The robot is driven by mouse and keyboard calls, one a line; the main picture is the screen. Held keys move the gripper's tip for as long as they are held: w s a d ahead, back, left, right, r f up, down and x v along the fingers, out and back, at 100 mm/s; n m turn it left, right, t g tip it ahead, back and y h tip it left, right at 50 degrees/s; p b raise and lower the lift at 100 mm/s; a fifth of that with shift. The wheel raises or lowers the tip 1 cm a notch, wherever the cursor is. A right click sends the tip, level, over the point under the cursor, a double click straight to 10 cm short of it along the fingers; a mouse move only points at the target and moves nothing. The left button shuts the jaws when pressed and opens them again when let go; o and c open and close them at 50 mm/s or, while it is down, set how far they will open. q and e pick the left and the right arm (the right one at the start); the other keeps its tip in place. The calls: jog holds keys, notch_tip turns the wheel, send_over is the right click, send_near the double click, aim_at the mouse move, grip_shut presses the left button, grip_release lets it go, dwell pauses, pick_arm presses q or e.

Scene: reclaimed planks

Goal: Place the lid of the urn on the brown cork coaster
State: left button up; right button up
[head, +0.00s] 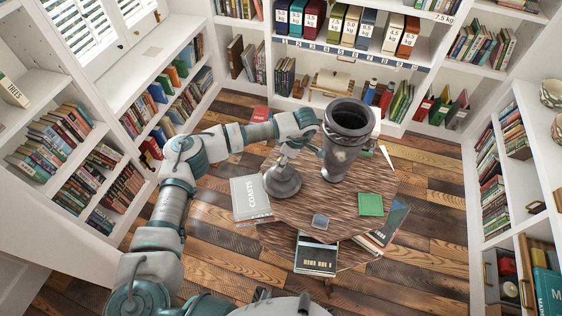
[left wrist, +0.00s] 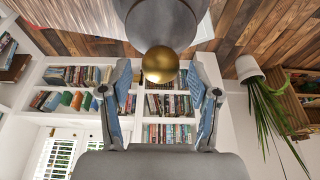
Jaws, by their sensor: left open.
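The urn (head: 342,160) is a dark grey metal vessel standing upright, open-topped, on the round wooden table (head: 330,195). Its grey domed lid (head: 283,183) rests on the table to the left of the urn. In the left wrist view the lid (left wrist: 160,22) has a gold ball knob (left wrist: 160,64). I cannot make out a brown cork coaster.
A book marked COASTS (head: 250,198) lies at the table's left edge. More books (head: 316,254) sit below the tabletop. Shelves surround the plank floor (head: 430,190). The tabletop's front right is mostly clear. The urn stands close to my left wrist.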

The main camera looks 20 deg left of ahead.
aim_at(290, 170)
pick_arm(q)
jog(key=v, duration=0.9)
jog(key=shift+r+b, duration=0.3)
pick_arm(e)
jog(key=shift+w+a+r, duration=0.2)
jog(key=shift+w+a, duration=0.05)
jog(key=shift+w, duration=0.3)
jog(key=shift+w+a+r, duration=0.2)
jog(key=shift+w+a, duration=0.05)
jog(key=shift+w, duration=0.25)
pick_arm(q)
jog(key=shift+d, duration=0.1)
